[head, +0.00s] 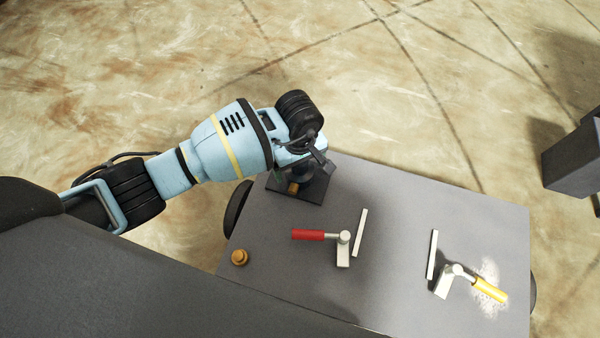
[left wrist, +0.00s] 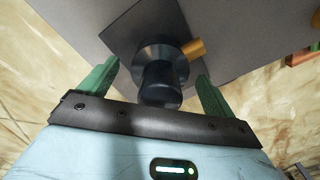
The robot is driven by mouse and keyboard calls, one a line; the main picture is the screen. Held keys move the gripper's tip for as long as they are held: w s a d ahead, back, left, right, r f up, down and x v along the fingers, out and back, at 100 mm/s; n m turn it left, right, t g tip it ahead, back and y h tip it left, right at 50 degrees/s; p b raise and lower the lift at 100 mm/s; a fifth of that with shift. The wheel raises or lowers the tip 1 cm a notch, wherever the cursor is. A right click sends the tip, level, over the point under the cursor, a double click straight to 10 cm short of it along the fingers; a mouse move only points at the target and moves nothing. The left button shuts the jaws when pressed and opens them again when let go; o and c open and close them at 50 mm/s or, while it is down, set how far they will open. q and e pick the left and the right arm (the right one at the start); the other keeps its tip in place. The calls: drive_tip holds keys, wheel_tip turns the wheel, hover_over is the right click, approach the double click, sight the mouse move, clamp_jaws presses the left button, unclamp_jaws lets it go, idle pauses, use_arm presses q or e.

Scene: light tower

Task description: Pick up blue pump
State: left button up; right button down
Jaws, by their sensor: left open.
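The pump (left wrist: 160,85), a dark blue-grey cylinder with an orange side outlet (left wrist: 194,48), stands on a dark square plate (left wrist: 128,22). In the head view the pump (head: 314,184) is at the table's far left corner, partly covered by my left arm. My left gripper (left wrist: 158,72) is open, with one green finger on each side of the pump's body. I cannot tell whether the fingers touch it. In the head view my left gripper (head: 318,158) is above the pump, its fingers mostly hidden. My right gripper is in neither view.
The grey table (head: 390,290) also holds a red-handled lever (head: 310,235), a yellow-handled lever (head: 485,288), two pale bars and a small orange knob (head: 239,257). A dark block (head: 572,165) stands off the table at right.

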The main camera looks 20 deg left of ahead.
use_arm(q)
drive_tip(key=shift+f, duration=0.95)
drive_tip(key=shift+f+b, duration=0.25)
drive_tip(key=shift+b, duration=0.1)
drive_tip(key=shift+c, duration=0.2)
drive_tip(key=c, duration=1.7)
drive_tip(key=shift+r, duration=0.15)
drive_tip(key=shift+c, duration=1)
drive_tip(key=shift+w+r, duration=0.1)
